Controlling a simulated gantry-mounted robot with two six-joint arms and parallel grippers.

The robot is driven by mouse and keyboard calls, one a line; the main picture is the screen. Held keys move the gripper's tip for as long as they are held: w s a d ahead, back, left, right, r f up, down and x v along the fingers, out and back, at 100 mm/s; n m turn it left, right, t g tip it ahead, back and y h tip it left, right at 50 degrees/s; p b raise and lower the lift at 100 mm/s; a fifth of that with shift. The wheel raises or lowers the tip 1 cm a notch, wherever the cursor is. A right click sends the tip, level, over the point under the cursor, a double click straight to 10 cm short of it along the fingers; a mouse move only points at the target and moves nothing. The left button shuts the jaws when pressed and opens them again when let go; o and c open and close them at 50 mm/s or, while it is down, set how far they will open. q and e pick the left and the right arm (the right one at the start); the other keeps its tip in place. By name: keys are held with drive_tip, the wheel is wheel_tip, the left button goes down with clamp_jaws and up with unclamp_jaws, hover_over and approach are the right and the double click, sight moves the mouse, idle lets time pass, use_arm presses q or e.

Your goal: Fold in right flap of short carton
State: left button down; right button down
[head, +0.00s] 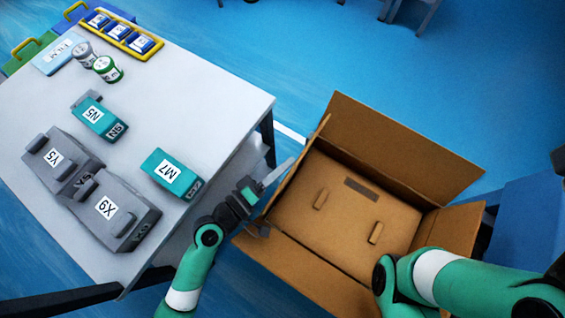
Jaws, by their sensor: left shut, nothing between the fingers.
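The short carton (345,215) stands open on the right, with a brown panel inside that has two raised grips and a dark slot. Its right flap (455,232) stands up and outward, partly behind my right arm. The far flap (400,150) leans outward, and a narrow left flap (297,167) stands up. The near flap (300,275) is partly hidden by my right arm. My left gripper (262,188) is shut and empty, beside the carton's left edge; I cannot tell whether it touches. My right arm crosses the near right corner, and its gripper is hidden.
A grey table (200,75) fills the left, its edge close to my left arm. It bears grey boxes (112,208), teal boxes (170,174), two round tins (107,68) and a yellow tray (125,35). Blue floor (320,60) is clear beyond the carton.

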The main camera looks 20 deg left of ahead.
use_arm(q)
drive_tip(key=s+r+p, duration=0.2)
drive_tip(key=r, duration=0.1)
drive_tip(key=s+r+p, duration=0.1)
drive_tip(key=r+p, duration=0.2)
drive_tip(key=r, duration=0.1)
drive_tip(key=s+d+r+p, duration=0.1)
drive_tip(key=s+r+p, duration=0.1)
drive_tip(key=r+p, duration=0.1)
drive_tip(key=shift+s+r, duration=0.15)
drive_tip(key=shift+s, duration=0.15)
drive_tip(key=s+d+r+p, duration=0.1)
drive_tip(key=s+p, duration=0.3)
drive_tip(key=s, duration=0.4)
drive_tip(key=shift+s+r, duration=0.15)
drive_tip(key=shift+r, duration=0.7)
